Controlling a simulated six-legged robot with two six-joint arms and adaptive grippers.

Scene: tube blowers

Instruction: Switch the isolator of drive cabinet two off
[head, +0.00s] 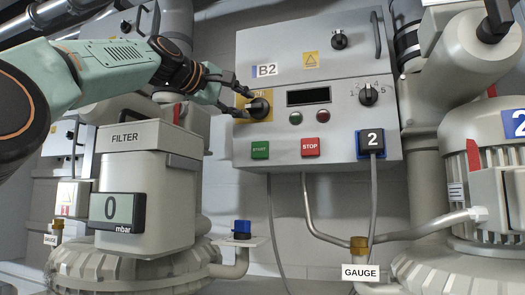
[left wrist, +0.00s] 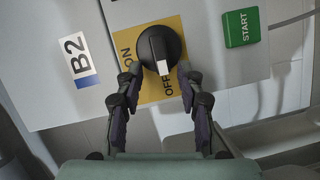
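Drive cabinet B2 (head: 350,75) is a grey box on the wall. Its isolator is a black rotary knob (head: 260,108) on a yellow plate at its left side. In the left wrist view the knob (left wrist: 160,48) has a white-tipped handle pointing down in the picture, toward the word OFF; ON is to its lower left. My left gripper (head: 245,102) is at the knob. In the left wrist view its fingers (left wrist: 160,76) are apart, one on each side of the white tip; I cannot tell whether they touch the knob. My right gripper is not in view.
A green START button (head: 260,150) and a red STOP button (head: 310,147) sit below the isolator. Another black knob (head: 369,94) is at the right of the panel. A filter housing (head: 145,165) with a gauge display stands below my left arm.

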